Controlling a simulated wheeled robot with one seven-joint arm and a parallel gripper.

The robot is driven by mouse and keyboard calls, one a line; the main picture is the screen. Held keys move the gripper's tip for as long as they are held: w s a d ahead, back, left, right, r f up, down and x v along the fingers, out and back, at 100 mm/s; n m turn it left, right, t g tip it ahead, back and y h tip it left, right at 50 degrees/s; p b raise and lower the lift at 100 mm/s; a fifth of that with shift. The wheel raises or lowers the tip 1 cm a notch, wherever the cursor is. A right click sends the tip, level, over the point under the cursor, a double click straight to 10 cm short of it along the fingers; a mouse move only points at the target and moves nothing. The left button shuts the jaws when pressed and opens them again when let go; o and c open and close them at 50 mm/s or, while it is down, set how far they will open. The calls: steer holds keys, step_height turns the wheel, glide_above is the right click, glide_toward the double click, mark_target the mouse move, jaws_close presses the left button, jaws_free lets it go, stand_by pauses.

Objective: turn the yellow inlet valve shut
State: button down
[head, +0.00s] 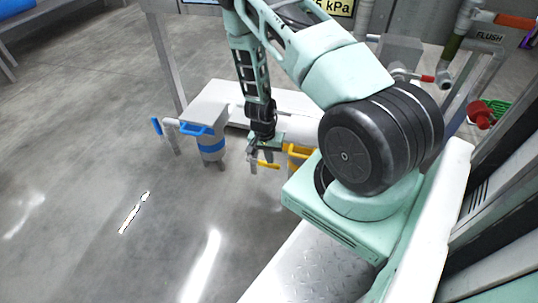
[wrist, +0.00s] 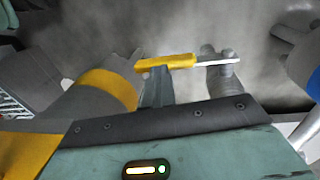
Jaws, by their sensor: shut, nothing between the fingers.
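The yellow inlet valve has a lever with a yellow grip (wrist: 165,63) and a bare metal end over a grey pipe fitting (wrist: 219,78). In the wrist view the lever lies nearly level across the picture, its grip reaching left from the fitting. In the head view the yellow lever (head: 267,164) shows just below my gripper (head: 257,150). My gripper is shut and empty. In the wrist view its fingertips (wrist: 156,80) meet the lower edge of the yellow grip near its left half; I cannot tell if they touch it.
A grey housing with a yellow band (wrist: 108,87) stands just left of the fingers. A blue-banded housing (head: 211,146) with a blue lever (head: 157,126) stands further left in the head view. The floor (head: 90,170) in front is clear.

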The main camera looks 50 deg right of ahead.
steer(key=shift+s+d+f, duration=0.2)
steer(key=shift+s+f, duration=0.2)
steer(key=shift+s, duration=0.1)
steer(key=shift+w+r+p, duration=0.1)
steer(key=shift+r+p, duration=0.65)
steer(key=shift+p, duration=0.05)
step_height(320, 180, up, 7)
steer(key=w+p, duration=0.1)
steer(key=p, duration=0.5)
steer(key=shift+w+a, duration=0.3)
steer(key=shift+a, duration=0.1)
steer(key=shift+r, duration=0.1)
